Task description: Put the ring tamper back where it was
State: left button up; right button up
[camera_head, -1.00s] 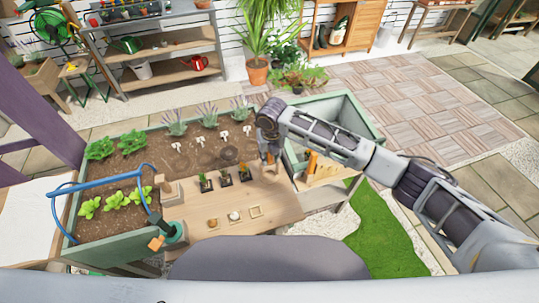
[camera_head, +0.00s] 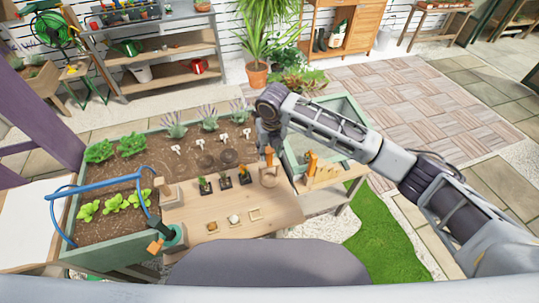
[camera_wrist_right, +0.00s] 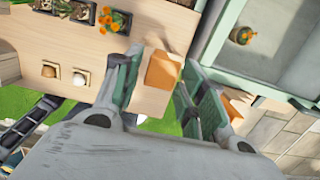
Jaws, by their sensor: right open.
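The tool I take for the ring tamper has an orange handle (camera_head: 268,157), above a pale round shape at the right end of the wooden board (camera_head: 232,205). In the right wrist view the orange handle top (camera_wrist_right: 162,68) lies between my two fingers, with a gap showing on its right side. My right gripper (camera_head: 268,142) is open just above the handle, and its fingers also show in the wrist view (camera_wrist_right: 160,88). The tool's lower end is hard to make out.
Another orange-handled tool (camera_head: 311,162) stands at a wooden rack (camera_head: 325,178) to the right, before a green-rimmed bin (camera_head: 358,112). Small potted plants (camera_head: 225,181) stand on the board.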

jog(key=shift+s+d+r, duration=0.1)
jog(key=shift+s+r, duration=0.1)
jog(key=shift+r, duration=1.45)
jog(key=shift+s+r, duration=0.2)
jog(key=shift+r, duration=1.4)
jog(key=shift+s+f, duration=0.1)
